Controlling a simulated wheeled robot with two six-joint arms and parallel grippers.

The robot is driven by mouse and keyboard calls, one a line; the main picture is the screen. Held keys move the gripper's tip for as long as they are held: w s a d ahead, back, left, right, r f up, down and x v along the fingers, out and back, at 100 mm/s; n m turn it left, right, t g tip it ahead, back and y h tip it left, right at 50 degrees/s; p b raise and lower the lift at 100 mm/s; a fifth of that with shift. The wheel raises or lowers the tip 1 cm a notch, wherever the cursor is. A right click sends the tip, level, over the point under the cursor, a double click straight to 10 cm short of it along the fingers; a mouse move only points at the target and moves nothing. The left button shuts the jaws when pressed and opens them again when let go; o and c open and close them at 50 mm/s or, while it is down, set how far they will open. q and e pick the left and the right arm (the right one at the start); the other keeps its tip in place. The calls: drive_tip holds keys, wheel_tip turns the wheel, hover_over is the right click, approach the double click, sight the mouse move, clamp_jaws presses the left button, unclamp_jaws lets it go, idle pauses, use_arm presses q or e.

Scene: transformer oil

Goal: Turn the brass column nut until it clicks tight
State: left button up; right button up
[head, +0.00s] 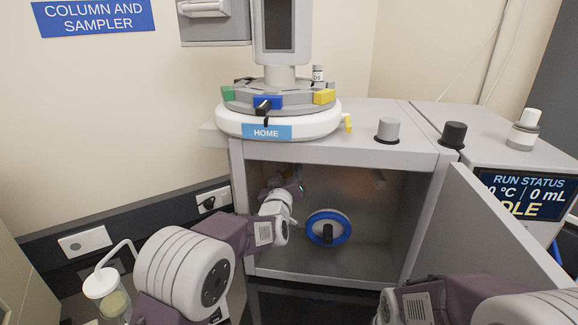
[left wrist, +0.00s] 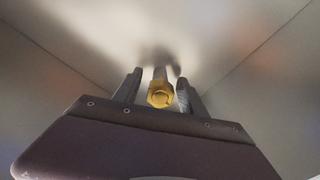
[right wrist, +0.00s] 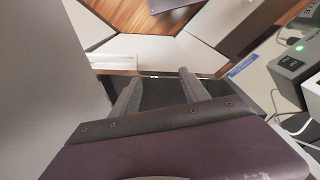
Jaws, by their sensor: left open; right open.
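The brass column nut (left wrist: 160,94) shows in the left wrist view as a gold hexagonal fitting on a thin grey stem. It sits between the two fingers of my left gripper (left wrist: 158,80), with a small gap visible on each side. The gripper is open around it and I see no contact. In the head view my left gripper (head: 288,188) is inside the open oven compartment, at its upper left, and it hides the nut there. My right gripper (right wrist: 157,76) is open and empty in the right wrist view. Its fingers are out of the head view.
The oven compartment (head: 360,225) holds a blue-rimmed wheel (head: 328,229) at the back. Its door (head: 480,225) stands open to the right. A sampler carousel (head: 280,115) sits on top. A jar with a tube (head: 112,295) stands at the lower left.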

use_arm(q)
drive_tip(key=shift+w+d, duration=0.1)
drive_tip(key=shift+w, duration=0.7)
clamp_jaws()
